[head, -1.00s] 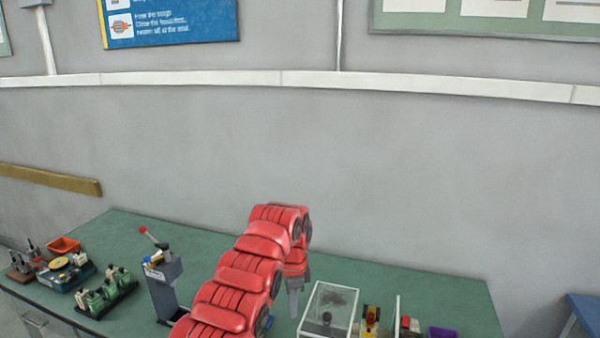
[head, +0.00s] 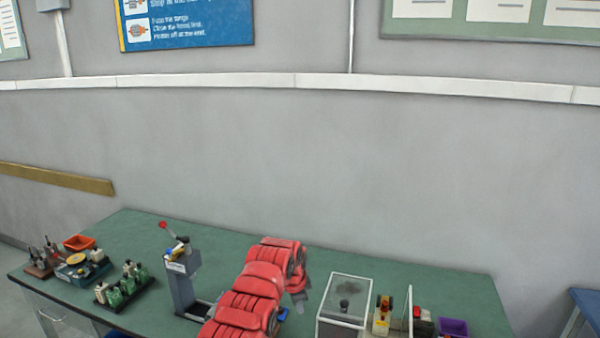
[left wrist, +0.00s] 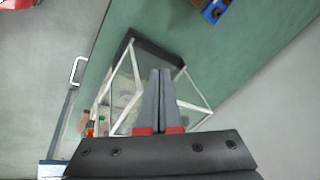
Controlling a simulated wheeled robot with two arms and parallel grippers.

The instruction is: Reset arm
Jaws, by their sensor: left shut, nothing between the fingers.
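My left arm (head: 245,300) is red and segmented. It reaches in from the bottom of the head view over the green bench. The fingers hide part of the box. My right gripper is in neither view.
A blue stool or table (head: 588,300) is at the right. The bench's back middle is clear.

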